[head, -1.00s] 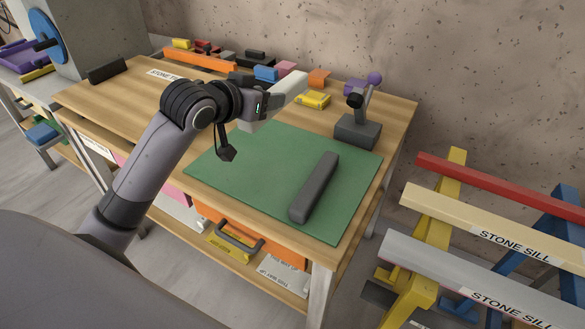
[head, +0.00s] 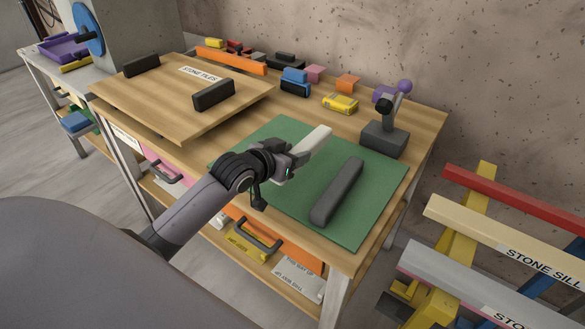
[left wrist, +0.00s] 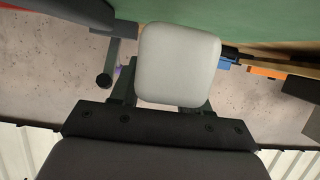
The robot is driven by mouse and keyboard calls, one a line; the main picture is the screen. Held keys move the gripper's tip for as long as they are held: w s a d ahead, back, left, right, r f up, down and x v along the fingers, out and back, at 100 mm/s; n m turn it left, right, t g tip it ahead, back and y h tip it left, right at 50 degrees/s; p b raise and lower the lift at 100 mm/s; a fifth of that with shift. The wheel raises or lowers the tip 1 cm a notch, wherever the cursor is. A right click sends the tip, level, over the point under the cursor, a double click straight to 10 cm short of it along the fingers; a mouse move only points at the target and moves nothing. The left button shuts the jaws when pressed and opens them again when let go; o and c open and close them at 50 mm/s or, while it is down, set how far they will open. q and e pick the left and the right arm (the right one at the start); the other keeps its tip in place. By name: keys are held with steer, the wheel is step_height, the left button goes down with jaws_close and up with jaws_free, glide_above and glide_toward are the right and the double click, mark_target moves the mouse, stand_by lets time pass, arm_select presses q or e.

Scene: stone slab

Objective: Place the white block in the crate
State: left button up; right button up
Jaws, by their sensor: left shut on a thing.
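My left gripper (head: 297,156) is shut on the white block (head: 316,141), a pale bar that points away toward the back right, over the green mat (head: 270,130). Its height above the mat is hard to tell. In the left wrist view the block's end face (left wrist: 178,62) fills the space between the fingers (left wrist: 160,100). An orange crate-like container (head: 290,258) with a dark handle shows below the bench top, beside a pink one (head: 165,170). I cannot tell which is the crate, and their insides are hidden. My right gripper is out of view.
A dark grey bar (head: 337,192) lies on the mat. A clamp-like stand (head: 384,138) is at its back right corner. Small coloured blocks (head: 294,78) line the back of the bench. A wooden board (head: 150,95) holds black bars. Sill racks (head: 470,220) stand at right.

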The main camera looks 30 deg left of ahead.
arm_select(q)
steer(key=shift+f, duration=2.1)
steer(key=shift+f, duration=0.15)
steer(key=o, duration=1)
